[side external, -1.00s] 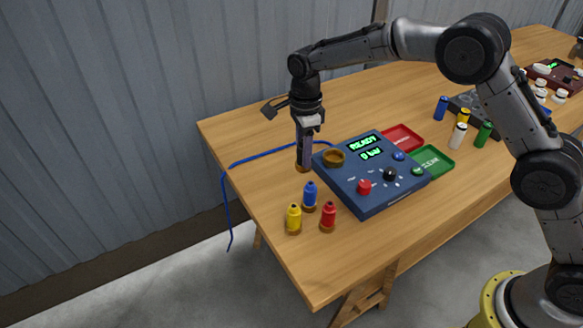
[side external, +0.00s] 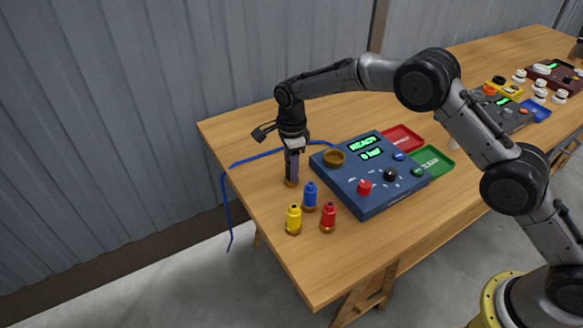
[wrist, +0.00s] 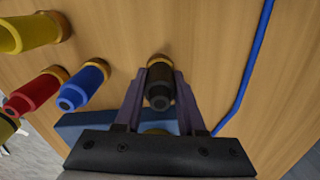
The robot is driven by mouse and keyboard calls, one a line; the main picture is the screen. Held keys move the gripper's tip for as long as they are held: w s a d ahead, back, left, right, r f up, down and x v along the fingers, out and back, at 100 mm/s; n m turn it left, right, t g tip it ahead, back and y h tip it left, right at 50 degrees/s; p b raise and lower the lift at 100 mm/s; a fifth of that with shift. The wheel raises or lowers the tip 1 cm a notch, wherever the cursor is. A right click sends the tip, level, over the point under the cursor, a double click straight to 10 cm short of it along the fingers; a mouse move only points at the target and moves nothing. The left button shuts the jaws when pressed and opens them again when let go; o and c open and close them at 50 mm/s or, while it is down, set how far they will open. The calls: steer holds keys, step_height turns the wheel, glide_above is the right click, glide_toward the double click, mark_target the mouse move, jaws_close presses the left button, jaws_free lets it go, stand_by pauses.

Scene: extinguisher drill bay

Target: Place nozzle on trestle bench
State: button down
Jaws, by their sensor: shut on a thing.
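My gripper (side external: 292,174) points down over the left end of the wooden trestle bench (side external: 265,205). It is shut on a black nozzle with a brass collar. In the wrist view the black nozzle (wrist: 159,95) sits upright between both fingers, its brass collar at the bench side. In the side view the fingers hide most of it and only the brass collar (side external: 291,183) shows, at or very near the bench top. I cannot tell whether it touches. A blue nozzle (side external: 310,195), a yellow nozzle (side external: 294,219) and a red nozzle (side external: 328,216) stand upright nearby.
A blue control panel (side external: 380,200) reading READY stands right of my gripper, with a brass ring (side external: 333,157) on top. A blue hose (side external: 256,160) runs behind and over the left edge. Red (side external: 403,137) and green (side external: 435,160) trays lie behind the panel. Bare wood lies left.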

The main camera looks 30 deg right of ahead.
steer(key=shift+f, duration=0.1)
steer(key=c, duration=0.5)
jaws_free()
step_height(320, 180, up, 12)
steer(key=shift+r, duration=0.15)
